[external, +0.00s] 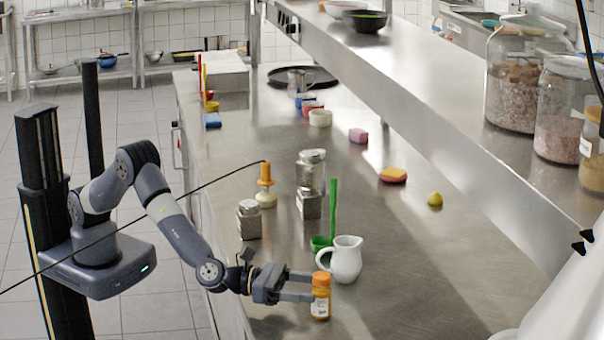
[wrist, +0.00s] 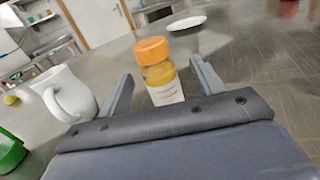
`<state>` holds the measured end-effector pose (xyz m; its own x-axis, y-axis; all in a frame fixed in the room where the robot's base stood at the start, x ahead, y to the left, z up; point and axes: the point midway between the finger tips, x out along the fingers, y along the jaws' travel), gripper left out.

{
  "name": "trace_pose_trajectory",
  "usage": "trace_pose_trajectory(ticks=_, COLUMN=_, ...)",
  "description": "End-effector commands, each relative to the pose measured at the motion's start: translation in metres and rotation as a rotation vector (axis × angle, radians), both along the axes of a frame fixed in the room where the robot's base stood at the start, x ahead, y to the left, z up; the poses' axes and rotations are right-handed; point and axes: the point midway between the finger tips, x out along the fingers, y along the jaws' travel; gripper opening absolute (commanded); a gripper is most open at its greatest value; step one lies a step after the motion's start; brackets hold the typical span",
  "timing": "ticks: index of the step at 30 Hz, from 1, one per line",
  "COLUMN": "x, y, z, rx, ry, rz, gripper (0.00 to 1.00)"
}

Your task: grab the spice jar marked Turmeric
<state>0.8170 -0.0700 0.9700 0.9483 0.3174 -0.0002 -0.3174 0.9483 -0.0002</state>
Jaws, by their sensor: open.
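A small spice jar (external: 320,296) with an orange cap, yellow-orange contents and a white label stands upright on the steel counter. The label text is too small to read. In the wrist view the jar (wrist: 160,75) stands between the two fingers, near their tips. My gripper (external: 302,285) is open and low over the counter, with a finger on either side of the jar. In the wrist view my gripper (wrist: 163,85) shows a gap beside the jar on both sides. The jar's lower part is partly hidden by the gripper body there.
A white pitcher (external: 346,260) stands just behind the jar, beside a green cup-like item (external: 321,243) with a tall handle. Metal-lidded jars (external: 249,220) and an orange-topped dispenser (external: 266,185) stand farther back. A raised steel shelf (external: 430,130) runs along the right. The counter right of the jar is clear.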

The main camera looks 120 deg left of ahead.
Motion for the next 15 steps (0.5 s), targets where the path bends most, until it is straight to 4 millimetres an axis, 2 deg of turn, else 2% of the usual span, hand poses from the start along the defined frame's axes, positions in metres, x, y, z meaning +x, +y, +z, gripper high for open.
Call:
trace_pose_trajectory(ticks=6, x=0.024, y=0.012, z=0.000, rx=-0.001, ry=-0.001, rz=0.001, gripper=0.63)
trace_pose_trajectory(ticks=15, x=0.032, y=0.014, z=-0.001, rx=0.000, ry=-0.001, rz=-0.001, gripper=0.63)
